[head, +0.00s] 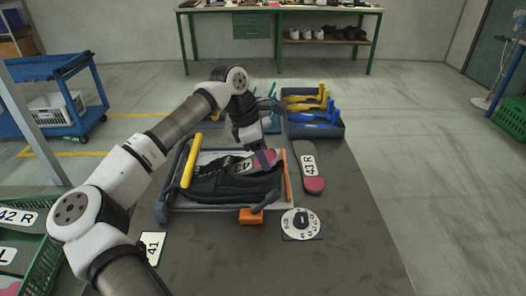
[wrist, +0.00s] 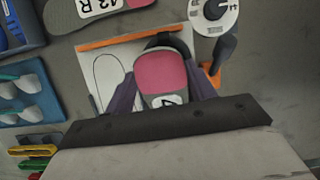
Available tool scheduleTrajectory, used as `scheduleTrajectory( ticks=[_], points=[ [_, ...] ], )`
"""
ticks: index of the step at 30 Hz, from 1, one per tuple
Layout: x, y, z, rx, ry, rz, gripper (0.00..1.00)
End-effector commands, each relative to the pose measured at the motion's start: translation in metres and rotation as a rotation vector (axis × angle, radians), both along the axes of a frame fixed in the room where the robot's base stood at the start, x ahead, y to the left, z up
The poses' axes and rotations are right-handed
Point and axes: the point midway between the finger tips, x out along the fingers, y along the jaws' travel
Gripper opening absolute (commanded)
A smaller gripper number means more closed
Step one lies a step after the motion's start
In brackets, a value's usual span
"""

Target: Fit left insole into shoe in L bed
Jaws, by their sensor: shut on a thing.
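My gripper (head: 263,152) is shut on a grey insole with a pink heel (wrist: 160,72) and a white label. In the wrist view the insole sits between the two dark fingers (wrist: 165,90). The shoe lies in a framed bed (head: 185,207) with a yellow bar and an orange clamp. In the wrist view only a dark part of the shoe (wrist: 178,42) shows, partly behind the insole.
A 43 R insole (head: 308,165) lies right of the bed. A dial (head: 301,223) is in front of it. A 41 card (head: 152,247) and a green crate (head: 38,250) are at left. The table's right front is clear.

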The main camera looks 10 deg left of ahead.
Motion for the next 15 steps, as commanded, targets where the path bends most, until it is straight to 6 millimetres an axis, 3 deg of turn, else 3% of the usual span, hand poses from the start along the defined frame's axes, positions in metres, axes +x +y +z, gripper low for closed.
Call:
scheduleTrajectory(
  ticks=[6,7,12,15],
  points=[
    [0.0001,-0.0004,-0.0005,0.001,0.0,0.0,0.33],
    [0.0001,-0.0004,-0.0005,0.001,0.0,0.0,0.59],
    [0.0,-0.0005,-0.0005,0.001,0.001,0.0,0.81],
    [0.0,-0.0005,-0.0004,0.0,0.001,0.0,0.81]
  ],
)
